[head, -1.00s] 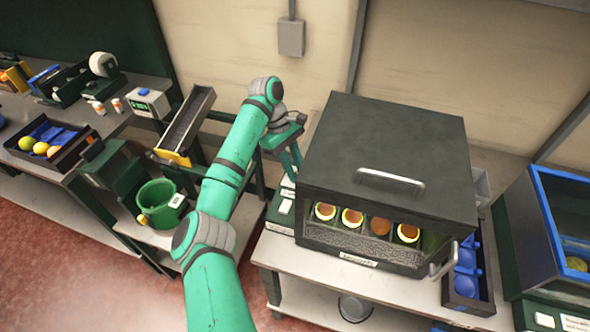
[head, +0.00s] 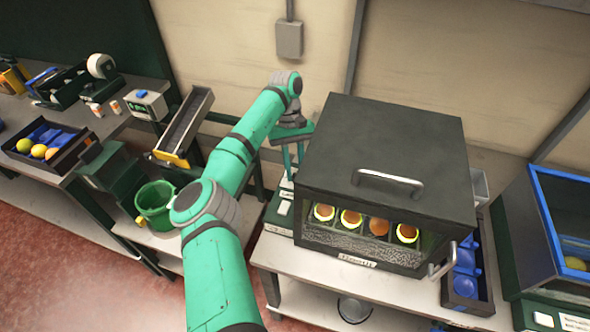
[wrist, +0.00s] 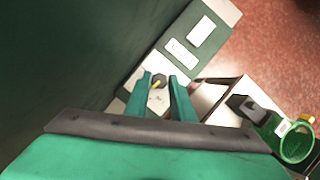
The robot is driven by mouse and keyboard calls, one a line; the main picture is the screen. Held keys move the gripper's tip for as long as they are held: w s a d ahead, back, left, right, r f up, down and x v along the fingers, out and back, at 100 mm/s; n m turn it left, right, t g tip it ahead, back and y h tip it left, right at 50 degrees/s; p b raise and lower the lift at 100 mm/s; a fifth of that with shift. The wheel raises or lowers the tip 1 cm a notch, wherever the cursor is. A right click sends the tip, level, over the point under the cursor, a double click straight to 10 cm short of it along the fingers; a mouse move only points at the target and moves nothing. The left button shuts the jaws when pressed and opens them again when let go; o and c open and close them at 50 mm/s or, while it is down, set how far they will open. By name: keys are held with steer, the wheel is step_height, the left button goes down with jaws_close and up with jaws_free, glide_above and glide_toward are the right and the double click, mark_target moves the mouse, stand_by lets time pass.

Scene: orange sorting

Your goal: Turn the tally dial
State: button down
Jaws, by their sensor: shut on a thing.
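The tally dial (wrist: 158,83) is a small dark knob with a yellow pointer, on a pale face at the end of a green panel (wrist: 165,63) in the wrist view. My gripper (wrist: 160,79) has one finger on each side of the knob and is shut on it. In the head view my gripper (head: 293,165) points down at the left side of the dark inspection box (head: 390,150). The dial is hidden there behind the fingers and box. The panel's green base with white labels (head: 281,222) shows below them.
A green bucket (head: 154,205) stands on a lower shelf to the left. A sloped chute (head: 186,125) rises behind it.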

stand_by(0.4)
steer(key=c, duration=1.5)
jaws_free()
steer(key=shift+c, duration=0.2)
steer(key=d+v, duration=0.1)
steer(key=v, duration=0.9)
steer(key=shift+a+r, duration=0.35)
steer(key=shift+a, duration=0.05)
steer(key=shift+w, duration=0.15)
